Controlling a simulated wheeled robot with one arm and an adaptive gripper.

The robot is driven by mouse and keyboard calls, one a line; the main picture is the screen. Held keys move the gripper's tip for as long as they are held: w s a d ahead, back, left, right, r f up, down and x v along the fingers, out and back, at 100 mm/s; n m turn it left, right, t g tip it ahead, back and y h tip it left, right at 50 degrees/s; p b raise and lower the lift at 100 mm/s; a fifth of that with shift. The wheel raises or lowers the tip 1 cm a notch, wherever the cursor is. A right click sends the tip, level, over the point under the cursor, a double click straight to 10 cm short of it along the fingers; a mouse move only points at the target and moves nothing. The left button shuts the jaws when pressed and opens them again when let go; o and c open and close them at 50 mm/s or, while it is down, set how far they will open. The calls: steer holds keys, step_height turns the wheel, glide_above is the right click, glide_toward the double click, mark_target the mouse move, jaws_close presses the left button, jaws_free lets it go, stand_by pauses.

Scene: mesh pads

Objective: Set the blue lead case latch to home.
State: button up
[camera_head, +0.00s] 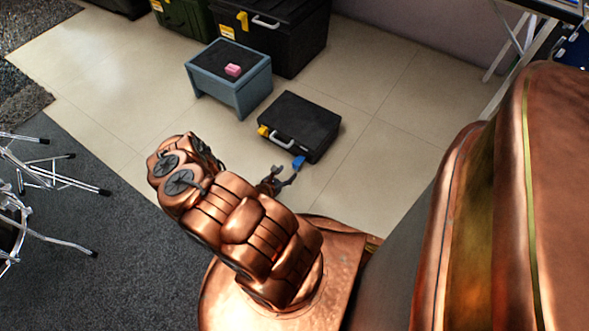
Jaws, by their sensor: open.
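A black case (301,123) lies flat on the tiled floor, with a grey handle (284,141) on its front side. A blue latch (298,162) sticks out at the right end of that front side. A yellow latch (263,131) is at the left end. My gripper (285,174) is open and empty, low in front of the case. Its fingertips are just to the lower left of the blue latch. I cannot tell whether a finger touches it. My copper arm hides part of the floor in front.
Large dark bins (267,36) line the wall. Chrome stand legs (45,170) are on the dark carpet at left. Tiles right of the case are clear.

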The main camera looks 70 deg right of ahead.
mark_target(294, 167)
steer(key=b+x, duration=0.2)
steer(key=x, duration=0.4)
steer(key=shift+s+d+f, duration=0.15)
steer(key=shift+d, duration=0.2)
steer(key=shift+a, duration=0.1)
jaws_close()
